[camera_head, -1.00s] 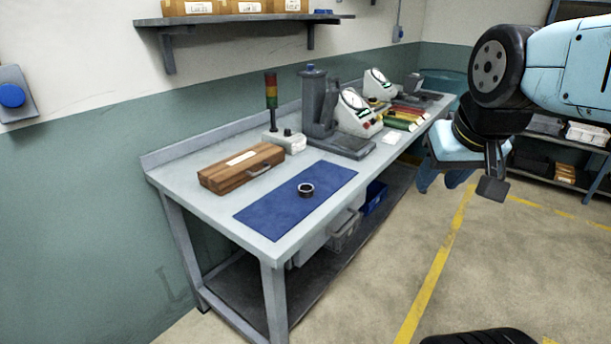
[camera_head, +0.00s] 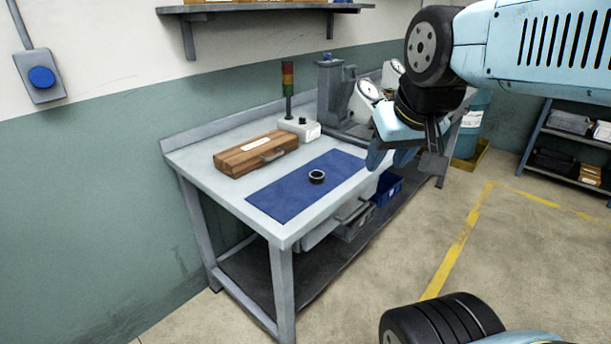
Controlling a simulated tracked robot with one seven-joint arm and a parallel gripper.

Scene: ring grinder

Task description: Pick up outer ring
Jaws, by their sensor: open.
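The outer ring (camera_head: 316,177) is a small dark ring lying flat on a blue mat (camera_head: 283,200) near the front end of the workbench. My gripper (camera_head: 388,160) hangs from my arm at the right, pointing down. In the picture it is to the right of the ring and clear of it. My arm hides part of the bench's far end.
A wooden case (camera_head: 256,153) lies behind the mat. A signal light (camera_head: 288,88), a white control box (camera_head: 299,129) and a grey press (camera_head: 331,95) stand along the back. A shelf (camera_head: 270,9) hangs above. A blue bin (camera_head: 386,188) sits under the bench.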

